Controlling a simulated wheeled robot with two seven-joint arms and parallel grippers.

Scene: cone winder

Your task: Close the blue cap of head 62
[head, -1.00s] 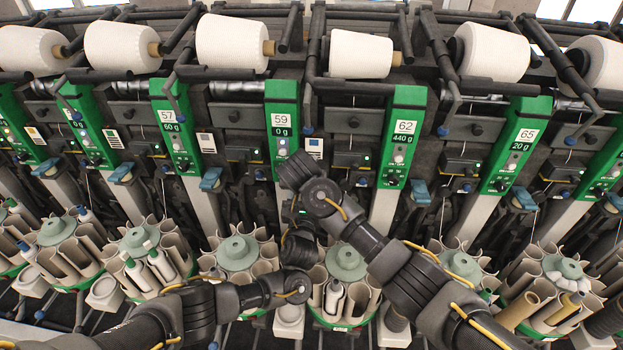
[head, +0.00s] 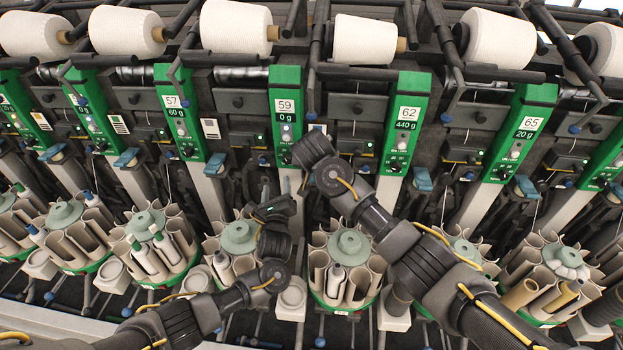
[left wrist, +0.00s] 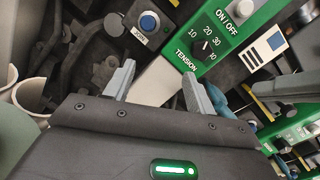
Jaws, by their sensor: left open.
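The green panel marked 62 (head: 405,125) stands right of centre in the head view. A blue cap (head: 421,180) shows just right of its lower end; whether it is open or closed is too small to tell. My left gripper (head: 265,192) is open and empty, low beside the grey post under panel 59 (head: 284,110), well left of panel 62. In the left wrist view its fingers (left wrist: 155,78) are spread before a green panel with a tension knob, its number unseen. A blue cap (left wrist: 216,98) shows partly behind the right finger. My right arm ends in front of the machine; its fingers do not show.
Yarn cones (head: 370,46) line the top. Round tube magazines (head: 346,250) stand along the bottom. My right arm crosses between panels 59 and 62 and hides what is behind it. A blue button (left wrist: 148,22) sits left in the left wrist view.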

